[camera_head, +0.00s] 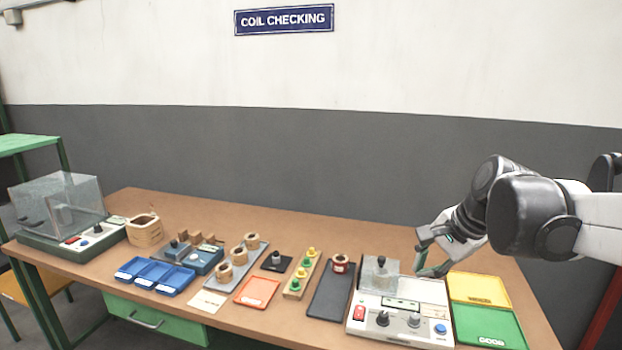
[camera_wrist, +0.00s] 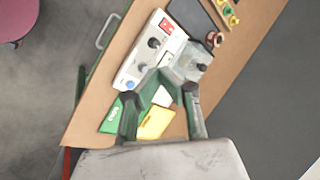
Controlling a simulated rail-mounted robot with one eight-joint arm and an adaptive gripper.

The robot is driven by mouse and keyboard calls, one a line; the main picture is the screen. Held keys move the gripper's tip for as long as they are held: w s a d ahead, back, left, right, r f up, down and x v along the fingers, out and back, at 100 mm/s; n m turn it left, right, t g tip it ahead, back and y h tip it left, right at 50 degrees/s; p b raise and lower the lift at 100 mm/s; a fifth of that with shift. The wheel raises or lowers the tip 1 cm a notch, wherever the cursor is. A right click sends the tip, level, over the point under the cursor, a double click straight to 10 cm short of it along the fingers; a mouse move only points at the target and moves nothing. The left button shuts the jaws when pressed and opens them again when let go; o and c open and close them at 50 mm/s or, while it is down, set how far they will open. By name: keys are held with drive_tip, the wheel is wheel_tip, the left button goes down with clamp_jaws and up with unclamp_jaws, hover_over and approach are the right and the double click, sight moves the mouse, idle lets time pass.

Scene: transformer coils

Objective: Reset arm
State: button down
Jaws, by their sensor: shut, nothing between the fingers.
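My gripper (camera_head: 432,268) hangs over the back right of the white tester with a red switch and several knobs (camera_head: 402,328), beside its clear box. It is shut and empty. In the wrist view the gripper's fingers (camera_wrist: 166,78) reach over the same tester (camera_wrist: 150,46), partly covering it. Whether the fingertips touch the tester cannot be told. My arm extends in from the right edge of the head view.
The yellow tray (camera_head: 478,289) and green GOOD tray (camera_head: 490,327) lie right of the tester. A dark mat (camera_head: 328,294) with a copper coil (camera_head: 340,264) lies left. Blue trays (camera_head: 155,276) and a clear-covered machine (camera_head: 62,212) stand farther left. The table's back strip is clear.

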drive_tip(key=s+a+f+n+t+h, duration=0.1)
drive_tip(key=s+f+n, duration=0.1)
drive_tip(key=s+n, duration=0.3)
drive_tip(key=s+a+f+n+t+h, duration=0.1)
drive_tip(key=s+n, duration=0.5)
drive_tip(key=s, duration=0.6)
drive_tip(key=shift+s+a+f+n+t+h, duration=0.15)
drive_tip(key=shift+s+f+n+t+h, duration=0.2)
drive_tip(key=shift+f+h, duration=0.4)
